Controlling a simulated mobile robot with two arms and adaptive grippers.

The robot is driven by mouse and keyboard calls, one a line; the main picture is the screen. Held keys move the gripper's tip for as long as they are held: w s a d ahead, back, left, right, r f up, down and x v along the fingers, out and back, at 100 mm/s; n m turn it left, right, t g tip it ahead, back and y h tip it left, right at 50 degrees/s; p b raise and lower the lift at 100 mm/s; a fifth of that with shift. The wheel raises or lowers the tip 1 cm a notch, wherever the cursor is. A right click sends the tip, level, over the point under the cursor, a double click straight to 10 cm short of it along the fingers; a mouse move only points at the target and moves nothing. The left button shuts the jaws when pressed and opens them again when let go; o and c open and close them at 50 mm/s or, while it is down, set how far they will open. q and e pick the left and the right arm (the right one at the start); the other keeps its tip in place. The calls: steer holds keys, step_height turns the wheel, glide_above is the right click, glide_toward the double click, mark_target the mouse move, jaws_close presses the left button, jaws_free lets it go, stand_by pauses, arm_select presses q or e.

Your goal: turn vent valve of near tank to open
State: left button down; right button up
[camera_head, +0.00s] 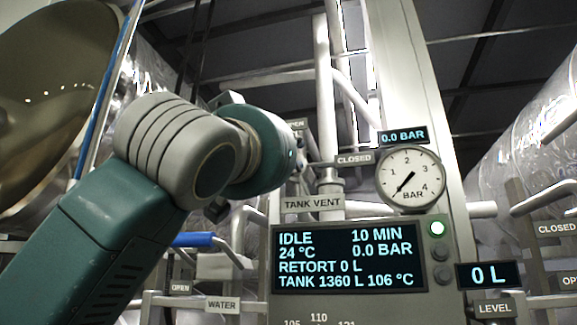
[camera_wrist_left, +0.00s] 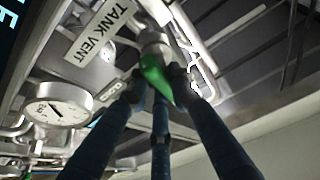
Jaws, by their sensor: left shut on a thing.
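The vent valve has a green lever handle (camera_wrist_left: 155,75), seen in the left wrist view beside the TANK VENT sign (camera_wrist_left: 98,30). My left gripper (camera_wrist_left: 158,92) is shut on this green handle, with its dark fingers around it. In the head view my left wrist hides the handle and most of the gripper. The TANK VENT sign (camera_head: 312,204) shows there below a white pipe, with a CLOSED label (camera_head: 353,159) to the right and a partly covered OPEN label (camera_head: 295,124) above left. I cannot tell the lever's exact angle. My right gripper is not in view.
A pressure gauge (camera_head: 411,177) and a display panel (camera_head: 350,258) reading IDLE, 0.0 BAR stand right of my arm. A blue lever (camera_head: 194,240) sits near a WATER label (camera_head: 222,305). Pipes crowd the area; a large round door (camera_head: 50,80) is at upper left.

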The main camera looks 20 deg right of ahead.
arm_select(q)
steer(key=shift+r+n+t+y+b, duration=0.1)
steer(key=shift+n+t+y+b, duration=0.4)
steer(key=shift+n, duration=0.9)
steer(key=shift+a+r, duration=0.1)
steer(key=c, duration=1.5)
jaws_free()
steer(key=shift+s, duration=0.1)
steer(key=shift+c, duration=0.2)
steer(key=shift+s+f, duration=0.1)
steer(key=shift+f, duration=0.1)
steer(key=v, duration=1.1)
steer(key=shift+s+a, duration=0.25)
steer(key=shift+s, duration=0.1)
